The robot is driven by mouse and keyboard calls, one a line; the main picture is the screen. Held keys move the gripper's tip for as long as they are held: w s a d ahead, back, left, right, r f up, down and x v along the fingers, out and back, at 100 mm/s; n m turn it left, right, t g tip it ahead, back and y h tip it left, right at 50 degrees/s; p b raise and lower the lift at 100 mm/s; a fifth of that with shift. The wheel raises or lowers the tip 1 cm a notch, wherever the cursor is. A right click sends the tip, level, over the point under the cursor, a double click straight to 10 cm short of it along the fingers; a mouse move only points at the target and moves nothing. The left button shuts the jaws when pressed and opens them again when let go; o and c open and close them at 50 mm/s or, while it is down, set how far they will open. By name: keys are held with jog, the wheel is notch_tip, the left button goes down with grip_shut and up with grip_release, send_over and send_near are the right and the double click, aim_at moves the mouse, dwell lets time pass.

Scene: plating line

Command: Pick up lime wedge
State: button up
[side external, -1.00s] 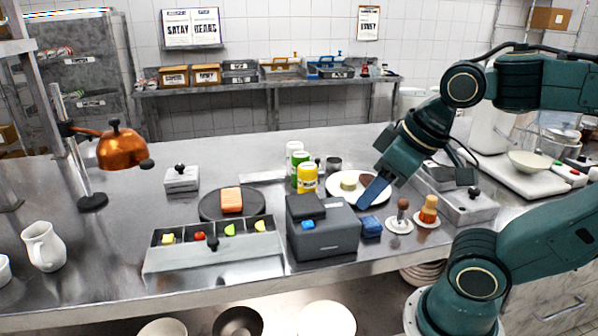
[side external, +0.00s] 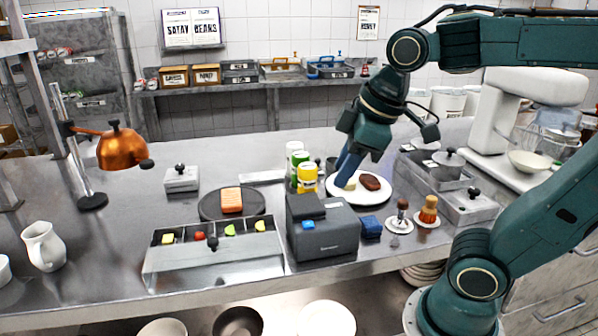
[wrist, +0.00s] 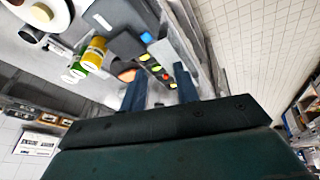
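The lime wedge (side external: 230,229) is a small green piece in a compartment of the grey tray (side external: 215,264), between a red piece (side external: 199,236) and a yellow piece (side external: 260,226). In the wrist view the green piece (wrist: 156,69) shows small, beyond the fingers. My gripper (side external: 346,176) is over the white plate (side external: 381,199) at the back right, well away from the tray. In the wrist view my gripper (wrist: 161,88) has its two blue fingers apart, with nothing held between them. A finger partly hides a pale piece on the plate.
A dark grey box (side external: 325,240) stands between the plate and the tray. Yellow (side external: 307,178) and green cans stand left of the plate. A salmon-coloured block (side external: 231,200) lies on a dark round board behind the tray. A copper lamp (side external: 120,150) hangs at the left.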

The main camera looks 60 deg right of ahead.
jog(key=w+n+g, duration=0.1)
jog(key=w+n, duration=0.5)
jog(key=w, duration=0.1)
jog(key=n+g, duration=0.4)
jog(key=n, duration=1.2)
send_over(230, 230)
jog(key=shift+s+a+f, duration=0.1)
jog(key=shift+f, duration=8.25)
jog(key=shift+f, duration=0.1)
jog(key=shift+f, duration=2.5)
